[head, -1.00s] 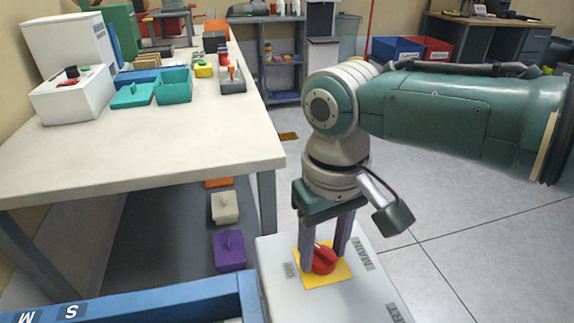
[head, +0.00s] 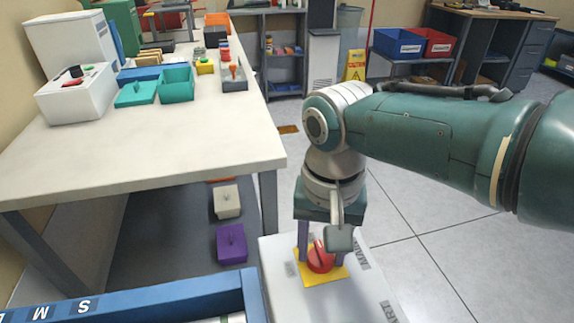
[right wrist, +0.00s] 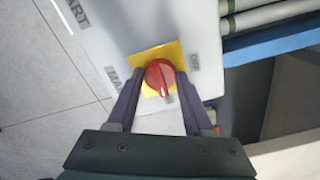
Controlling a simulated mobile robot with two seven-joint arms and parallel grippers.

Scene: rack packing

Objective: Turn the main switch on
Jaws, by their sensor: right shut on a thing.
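The main switch is a red rotary knob (head: 320,260) on a yellow square plate (head: 335,275), on top of a white box (head: 290,300) marked MAIN. My right gripper (head: 318,254) points down over it, with one purple finger on each side, shut on the knob. In the right wrist view the knob (right wrist: 159,77) sits between the fingertips (right wrist: 162,88), its raised grip and pale mark running nearly straight toward the gripper. Exact finger contact is hard to see. My left gripper is not in view.
A blue-framed rack (head: 170,300) stands left of the switch box. A long table (head: 150,150) holds a white control box (head: 78,98) and teal bins (head: 175,85). A purple box (head: 231,245) is on the floor between.

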